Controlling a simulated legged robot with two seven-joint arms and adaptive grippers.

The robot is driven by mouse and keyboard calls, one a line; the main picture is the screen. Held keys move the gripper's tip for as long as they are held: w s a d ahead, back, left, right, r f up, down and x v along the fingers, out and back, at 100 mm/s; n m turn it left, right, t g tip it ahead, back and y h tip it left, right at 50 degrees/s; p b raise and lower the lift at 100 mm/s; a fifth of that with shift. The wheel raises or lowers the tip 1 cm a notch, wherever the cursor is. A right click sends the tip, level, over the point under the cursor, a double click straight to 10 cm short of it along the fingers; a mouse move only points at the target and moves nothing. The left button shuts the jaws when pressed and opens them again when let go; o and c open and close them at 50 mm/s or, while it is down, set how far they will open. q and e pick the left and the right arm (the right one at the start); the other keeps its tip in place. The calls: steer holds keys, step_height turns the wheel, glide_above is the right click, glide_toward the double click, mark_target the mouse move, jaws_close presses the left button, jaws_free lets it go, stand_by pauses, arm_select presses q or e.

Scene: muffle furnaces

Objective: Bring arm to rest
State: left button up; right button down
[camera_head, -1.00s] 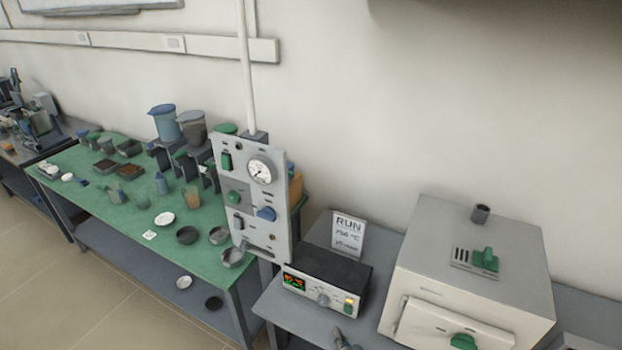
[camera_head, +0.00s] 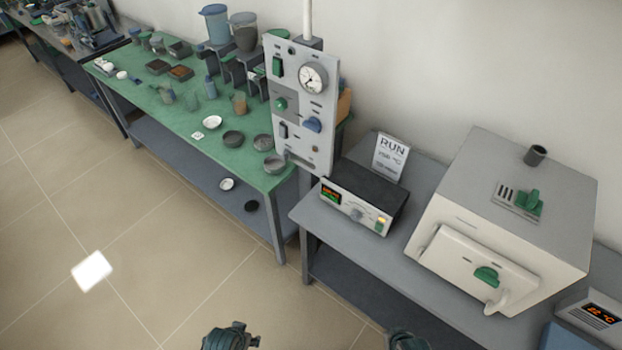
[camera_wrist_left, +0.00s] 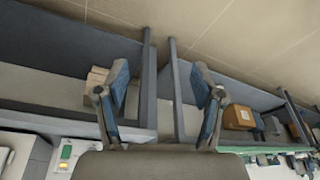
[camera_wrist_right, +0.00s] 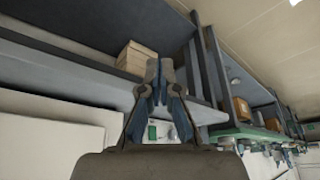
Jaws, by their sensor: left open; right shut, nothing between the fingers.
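My left gripper (camera_wrist_left: 160,82) is open in the left wrist view, its two fingers spread wide with nothing between them. In the head view, a dark part of my left arm shows at the bottom edge, left of centre; the fingers are hard to make out there. My right gripper (camera_wrist_right: 160,80) is shut and empty in the right wrist view, its fingertips together. In the head view, only a small dark part of my right arm shows at the bottom edge. Both are in front of the grey furnace bench (camera_head: 318,216), apart from the things on it.
A white muffle furnace (camera_head: 484,262) with a green handle stands on the grey bench beside a controller (camera_head: 352,207) and a RUN sign (camera_head: 390,157). A gauge panel (camera_head: 300,125) stands by the green table (camera_head: 150,105) holding dishes and beakers. The floor (camera_head: 150,250) in front is clear.

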arm_select(q)
step_height(320, 180, down, 22)
steer(key=s+r+g, duration=0.1)
steer(key=s, duration=0.1)
arm_select(e)
steer(key=s+f+g, duration=0.1)
steer(key=s+f, duration=0.1)
steer(key=f, duration=1)
steer(key=s+f+g, duration=0.1)
steer(key=s+f, duration=0.1)
steer(key=f, duration=1)
arm_select(q)
steer(key=s+a+f+g, duration=0.1)
steer(key=s+a+f, duration=0.2)
steer(key=s+f, duration=1.5)
steer(key=shift+s, duration=0.2)
arm_select(e)
steer(key=s+d+f, duration=0.1)
steer(key=s+f, duration=0.7)
steer(key=s, duration=0.1)
steer(key=s+d+f+n+g, duration=0.1)
steer(key=s+d+f, duration=0.1)
steer(key=s+f, duration=0.7)
steer(key=shift+s+d, duration=0.3)
arm_select(q)
steer(key=shift+a, duration=0.1)
arm_select(e)
steer(key=shift+f, duration=0.1)
